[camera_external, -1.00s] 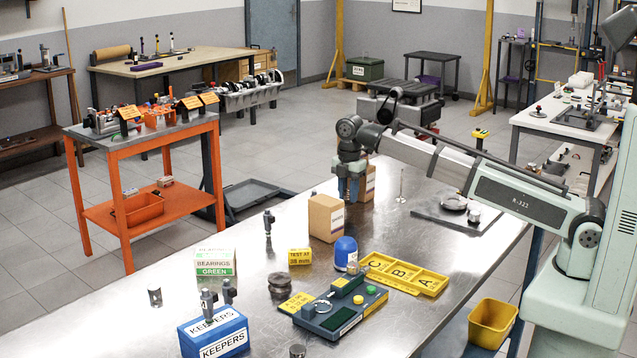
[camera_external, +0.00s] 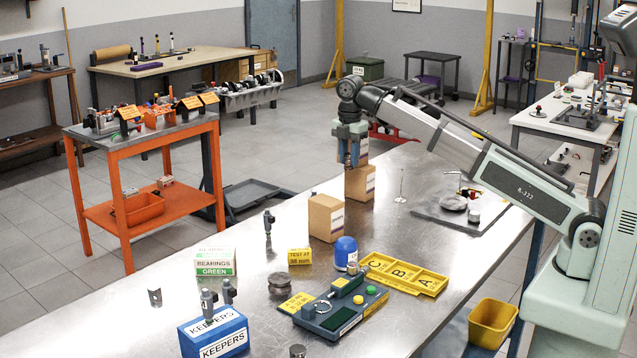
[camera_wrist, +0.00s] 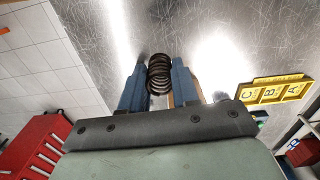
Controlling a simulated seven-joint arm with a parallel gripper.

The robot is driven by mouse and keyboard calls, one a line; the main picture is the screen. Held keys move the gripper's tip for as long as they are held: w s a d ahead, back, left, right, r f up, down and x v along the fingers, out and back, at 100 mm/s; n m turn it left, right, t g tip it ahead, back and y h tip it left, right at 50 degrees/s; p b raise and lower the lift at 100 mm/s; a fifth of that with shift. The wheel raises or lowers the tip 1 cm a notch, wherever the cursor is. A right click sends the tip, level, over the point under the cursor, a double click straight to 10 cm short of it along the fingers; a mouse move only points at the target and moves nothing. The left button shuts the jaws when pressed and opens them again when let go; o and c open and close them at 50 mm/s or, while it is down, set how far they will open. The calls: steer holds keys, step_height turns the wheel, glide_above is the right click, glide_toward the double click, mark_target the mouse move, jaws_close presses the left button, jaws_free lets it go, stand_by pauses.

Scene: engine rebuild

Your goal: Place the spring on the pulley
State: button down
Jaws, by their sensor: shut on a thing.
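My gripper (camera_external: 349,163) is raised above the far part of the steel bench. In the wrist view my gripper (camera_wrist: 158,80) is shut on a dark coil spring (camera_wrist: 160,73), whose coils show between the blue fingers. In the external view the spring is too small to make out clearly. A dark, grooved round piece that looks like the pulley (camera_external: 282,283) lies on the bench nearer the camera, left of the blue tester. It is well apart from my gripper and spring. I cannot make out the pulley in the wrist view.
Cardboard boxes (camera_external: 326,218) stand near and below my gripper. A yellow "TEST AT 38 mm" sign (camera_external: 299,256), blue-capped bottle (camera_external: 346,252), tester (camera_external: 341,312) and A-B-C tray (camera_external: 405,274) surround the pulley's area. The blue KEEPERS box (camera_external: 215,335) is at the front.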

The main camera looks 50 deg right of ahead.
step_height(320, 180, up, 4)
steer(key=a, duration=0.1)
steer(key=n, duration=0.2)
glide_above(279, 278)
step_height(279, 278, down, 4)
steer(key=shift+f, duration=5.45)
steer(key=shift+d+f, duration=0.1)
steer(key=shift+f, duration=0.05)
steer(key=c, duration=0.8)
jaws_free()
